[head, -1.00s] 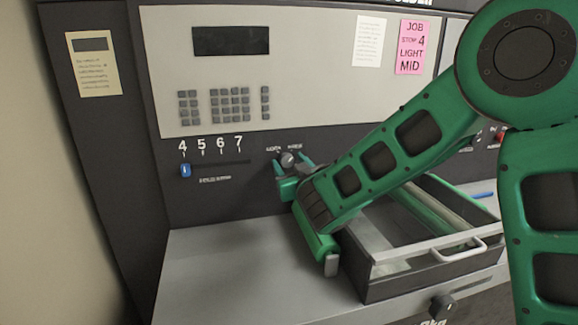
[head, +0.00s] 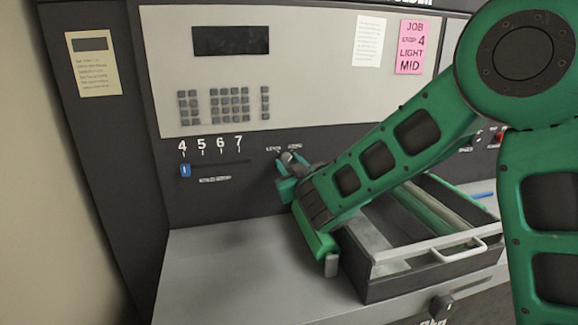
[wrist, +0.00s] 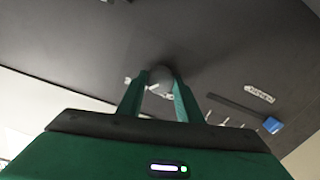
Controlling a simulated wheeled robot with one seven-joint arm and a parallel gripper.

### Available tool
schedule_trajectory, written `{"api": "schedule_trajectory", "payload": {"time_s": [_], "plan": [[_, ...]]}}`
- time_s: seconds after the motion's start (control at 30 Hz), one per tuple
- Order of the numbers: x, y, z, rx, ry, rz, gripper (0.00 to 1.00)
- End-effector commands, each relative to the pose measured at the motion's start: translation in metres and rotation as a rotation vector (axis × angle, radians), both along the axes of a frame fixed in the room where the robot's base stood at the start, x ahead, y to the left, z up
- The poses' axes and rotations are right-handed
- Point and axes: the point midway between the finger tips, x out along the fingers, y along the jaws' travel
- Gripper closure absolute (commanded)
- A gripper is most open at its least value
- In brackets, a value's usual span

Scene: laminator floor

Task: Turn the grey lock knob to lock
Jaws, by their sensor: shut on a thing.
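The grey lock knob (wrist: 160,80) sits on the dark panel, between the two green fingers of my gripper (wrist: 158,88) in the wrist view. The fingers are shut on its sides. In the head view the knob (head: 287,157) shows only in part behind my gripper (head: 292,166), below two small white labels on the panel. The knob's pointer direction is too small and too covered to tell.
A blue slider (head: 185,170) stands at the 4 mark, left of my gripper. An open drawer (head: 415,287) with a white handle (head: 462,251) lies below my arm. A black knob (head: 441,307) is on the front. The grey ledge (head: 235,270) at left is bare.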

Motion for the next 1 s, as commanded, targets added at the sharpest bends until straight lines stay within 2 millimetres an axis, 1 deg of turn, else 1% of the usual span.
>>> {"api": "schedule_trajectory", "payload": {"time_s": [0.27,1.0], "plan": [[0.0004,-0.0015,0.0004,-0.222,-0.065,-0.003,0.9],[-0.0002,-0.0001,-0.0013,-0.9,-0.256,-0.002,0.9]]}}
